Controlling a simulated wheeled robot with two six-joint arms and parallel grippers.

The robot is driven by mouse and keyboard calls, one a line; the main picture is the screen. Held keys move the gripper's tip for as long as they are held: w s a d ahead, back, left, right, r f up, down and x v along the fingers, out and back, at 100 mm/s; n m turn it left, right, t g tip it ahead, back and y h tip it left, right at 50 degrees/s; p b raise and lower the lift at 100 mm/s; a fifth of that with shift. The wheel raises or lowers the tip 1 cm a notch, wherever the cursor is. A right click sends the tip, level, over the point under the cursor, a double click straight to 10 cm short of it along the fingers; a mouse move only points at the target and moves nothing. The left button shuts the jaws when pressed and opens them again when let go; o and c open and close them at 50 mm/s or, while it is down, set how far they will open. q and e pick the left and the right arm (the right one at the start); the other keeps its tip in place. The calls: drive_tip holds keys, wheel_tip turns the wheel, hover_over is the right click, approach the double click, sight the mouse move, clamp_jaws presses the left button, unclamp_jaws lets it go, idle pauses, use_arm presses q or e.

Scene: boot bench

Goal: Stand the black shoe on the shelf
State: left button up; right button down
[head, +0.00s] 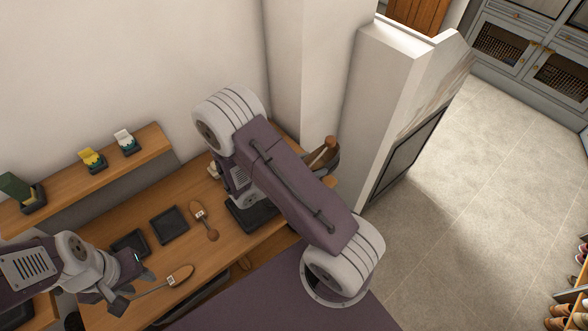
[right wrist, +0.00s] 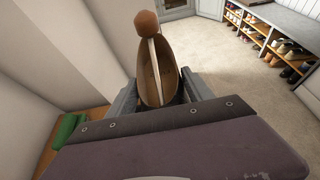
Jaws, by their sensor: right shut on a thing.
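A shoe (head: 325,160) with a tan inside, a dark rim and a wooden shoe tree ending in a round knob shows past my right arm, near the white wall end. In the right wrist view the same shoe (right wrist: 153,85) points up between the two fingers of my right gripper (right wrist: 160,92), which is shut on it. A wooden wall shelf (head: 60,187) is at the left.
The shelf carries a green item (head: 17,188), a yellow item (head: 92,157) and a white item (head: 125,138). The wooden bench (head: 135,210) bears a dark square tray (head: 169,225) and a second wooden tool (head: 201,213). A shoe rack (right wrist: 275,45) stands beyond open floor.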

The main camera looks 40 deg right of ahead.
drive_tip(key=shift+s+d+r, duration=0.65)
drive_tip(key=shift+s+d, duration=0.05)
drive_tip(key=shift+s, duration=0.05)
drive_tip(key=w+a+f+n+t+b, duration=0.1)
drive_tip(key=a, duration=0.2)
drive_tip(key=w+a+f+n+t+b, duration=0.1)
drive_tip(key=a+t, duration=0.1)
drive_tip(key=a, duration=0.1)
drive_tip(key=w+a+f+n+t+y+b, duration=0.1)
drive_tip(key=a+f+n, duration=0.1)
drive_tip(key=a, duration=0.1)
drive_tip(key=shift+w+a+f+t, duration=0.1)
drive_tip(key=shift+w+a+t, duration=0.1)
drive_tip(key=shift+w+t, duration=0.15)
drive_tip(key=w+a+f+n+t+y+b, duration=0.1)
drive_tip(key=a+f+n+t, duration=0.1)
drive_tip(key=a, duration=0.5)
drive_tip(key=shift+w+a+f+n+t+y+b, duration=0.25)
drive_tip(key=shift+a+f+n+t+y+b, duration=0.05)
drive_tip(key=shift+a+f+n+t+y, duration=0.15)
